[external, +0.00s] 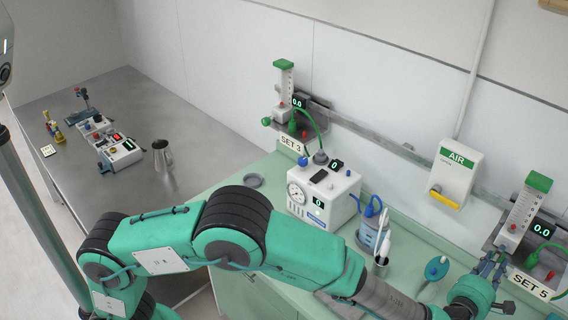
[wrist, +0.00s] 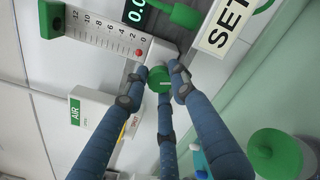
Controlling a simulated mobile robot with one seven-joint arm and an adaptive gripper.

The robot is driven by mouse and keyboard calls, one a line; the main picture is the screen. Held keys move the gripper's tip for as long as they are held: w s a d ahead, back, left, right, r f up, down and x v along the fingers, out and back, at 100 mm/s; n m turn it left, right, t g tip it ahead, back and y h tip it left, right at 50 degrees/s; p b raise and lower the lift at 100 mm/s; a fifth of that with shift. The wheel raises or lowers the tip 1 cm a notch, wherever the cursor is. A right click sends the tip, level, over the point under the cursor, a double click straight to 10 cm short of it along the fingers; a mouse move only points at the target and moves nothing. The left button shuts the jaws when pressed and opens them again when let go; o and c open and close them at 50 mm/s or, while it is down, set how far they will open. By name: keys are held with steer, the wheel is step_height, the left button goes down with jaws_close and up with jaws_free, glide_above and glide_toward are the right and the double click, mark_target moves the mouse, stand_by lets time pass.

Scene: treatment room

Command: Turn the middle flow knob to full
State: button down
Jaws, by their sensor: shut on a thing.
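My gripper (wrist: 160,78) is shut on a green flow knob (wrist: 158,80), with its blue fingers around the knob in the wrist view. The knob sits at the foot of a white flow meter (wrist: 108,38) with a printed scale. Its red ball (wrist: 139,53) is by the 0 mark. The digital display (wrist: 135,12) beside it shows 0.0. In the external view my gripper (external: 494,262) is at the right-hand flow meter (external: 523,212), above the SET 5 label (external: 532,285), and the knob is hidden there. Another flow meter (external: 284,82) at SET 3 has its own green knob (external: 266,121).
A white AIR box (external: 456,174) with a yellow lever hangs on the wall between the flow meters. A steel table (external: 190,125) is at left.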

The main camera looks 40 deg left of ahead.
steer(key=n, duration=1.2)
steer(key=shift+n, duration=0.3)
steer(key=c, duration=1.4)
jaws_free()
steer(key=shift+a+r, duration=0.1)
steer(key=shift+c, duration=0.2)
steer(key=shift+s, duration=0.15)
steer(key=s, duration=1.1)
steer(key=shift+s, duration=0.35)
steer(key=shift+w, duration=0.1)
